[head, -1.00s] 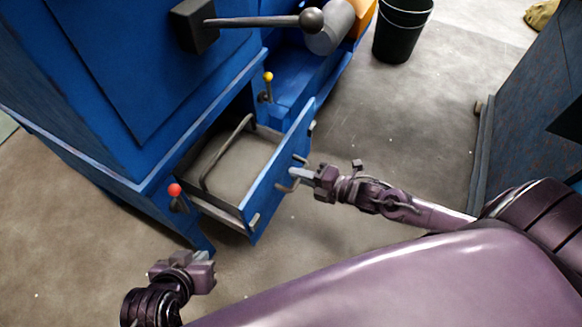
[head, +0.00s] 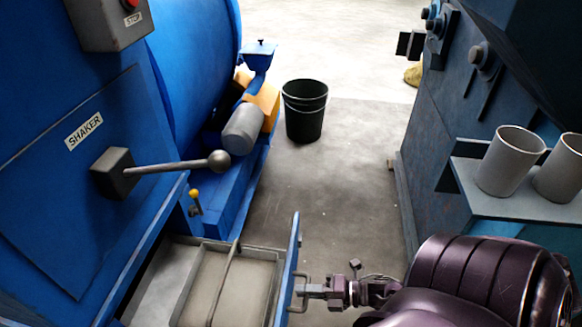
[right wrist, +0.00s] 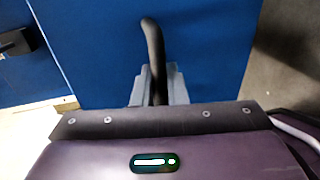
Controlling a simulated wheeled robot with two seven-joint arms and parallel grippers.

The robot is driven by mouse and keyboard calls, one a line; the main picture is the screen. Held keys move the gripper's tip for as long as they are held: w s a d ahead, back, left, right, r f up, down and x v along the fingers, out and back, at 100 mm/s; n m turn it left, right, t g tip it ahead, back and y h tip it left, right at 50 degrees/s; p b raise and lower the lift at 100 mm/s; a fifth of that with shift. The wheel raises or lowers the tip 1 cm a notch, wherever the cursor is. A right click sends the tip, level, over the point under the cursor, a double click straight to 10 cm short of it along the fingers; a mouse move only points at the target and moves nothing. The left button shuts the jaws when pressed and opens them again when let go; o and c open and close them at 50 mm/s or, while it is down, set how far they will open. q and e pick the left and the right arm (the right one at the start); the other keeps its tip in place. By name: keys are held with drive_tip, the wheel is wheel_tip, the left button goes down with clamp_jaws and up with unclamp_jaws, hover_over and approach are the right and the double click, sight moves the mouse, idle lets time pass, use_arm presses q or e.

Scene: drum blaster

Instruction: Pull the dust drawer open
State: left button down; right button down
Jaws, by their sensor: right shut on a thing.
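The dust drawer (head: 289,272) stands out from the blue machine at the bottom of the head view, with its blue front panel seen nearly edge-on. Its tray, with a grey filling and a bar handle (head: 224,285) across it, shows to the left of the panel. My right gripper (head: 304,290) is shut on the drawer's front handle (head: 305,279). In the right wrist view the dark curved handle (right wrist: 154,60) runs between the grey fingers (right wrist: 158,88), in front of the blue panel (right wrist: 205,50). My left gripper is out of the head view.
A shaker lever (head: 180,167) with a ball knob sticks out above the drawer. A yellow-knobbed latch (head: 195,198) is beside the drawer opening. A black bucket (head: 305,112) stands on the floor behind. A shelf (head: 520,200) with grey cups is at right. The floor between is clear.

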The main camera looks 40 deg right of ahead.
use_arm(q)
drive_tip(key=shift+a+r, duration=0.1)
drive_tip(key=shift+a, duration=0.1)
use_arm(e)
drive_tip(key=shift+s+d, duration=0.3)
drive_tip(key=shift+s, duration=0.1)
drive_tip(key=c, duration=1.6)
unclamp_jaws()
drive_tip(key=shift+o, duration=0.2)
